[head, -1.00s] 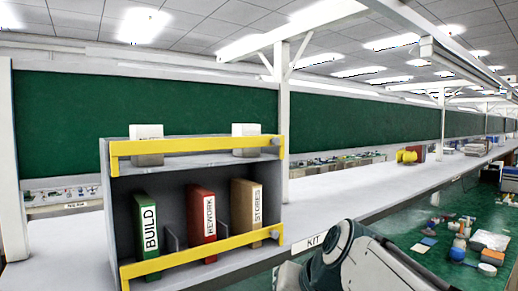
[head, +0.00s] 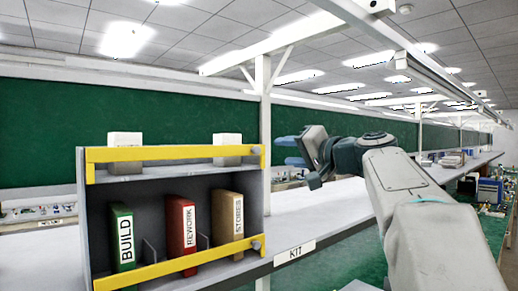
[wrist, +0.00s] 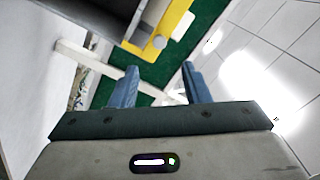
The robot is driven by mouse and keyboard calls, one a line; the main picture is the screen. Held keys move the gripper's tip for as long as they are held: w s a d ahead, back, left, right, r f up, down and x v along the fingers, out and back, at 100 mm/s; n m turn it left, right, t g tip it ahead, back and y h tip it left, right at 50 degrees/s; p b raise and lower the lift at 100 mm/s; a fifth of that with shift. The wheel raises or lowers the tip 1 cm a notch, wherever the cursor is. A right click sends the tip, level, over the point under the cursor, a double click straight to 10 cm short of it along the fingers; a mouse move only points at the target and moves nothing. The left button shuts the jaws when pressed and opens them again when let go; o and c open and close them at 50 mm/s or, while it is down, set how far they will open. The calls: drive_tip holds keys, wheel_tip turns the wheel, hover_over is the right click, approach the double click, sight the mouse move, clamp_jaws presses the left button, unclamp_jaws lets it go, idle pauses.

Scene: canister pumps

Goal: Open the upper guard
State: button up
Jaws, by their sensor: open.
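The upper guard (head: 180,152) is a yellow bar across the front of the upper shelf of a grey rack (head: 74,200). It lies level and closed, with a grey knob (head: 257,151) at its right end. My gripper (head: 288,151) is to the right of that end, its blue fingers pointing left, apart from the bar. In the wrist view, my gripper (wrist: 160,68) is open and empty. The yellow guard (wrist: 172,20) and a round knob (wrist: 159,42) show beyond the fingertips there.
A lower yellow guard (head: 185,264) crosses in front of the BUILD (head: 123,237), REWORK (head: 181,234) and STORES (head: 228,224) binders. Two white boxes (head: 125,139) (head: 227,148) stand behind the upper guard. A white post (head: 265,120) rises behind the rack. Bench room right of the rack is clear.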

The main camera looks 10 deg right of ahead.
sight(258, 150)
drive_tip(key=p+x, duration=0.4)
drive_tip(key=x, duration=0.6)
drive_tip(key=shift+w+a, duration=0.2)
drive_tip(key=shift+w, duration=0.05)
clamp_jaws()
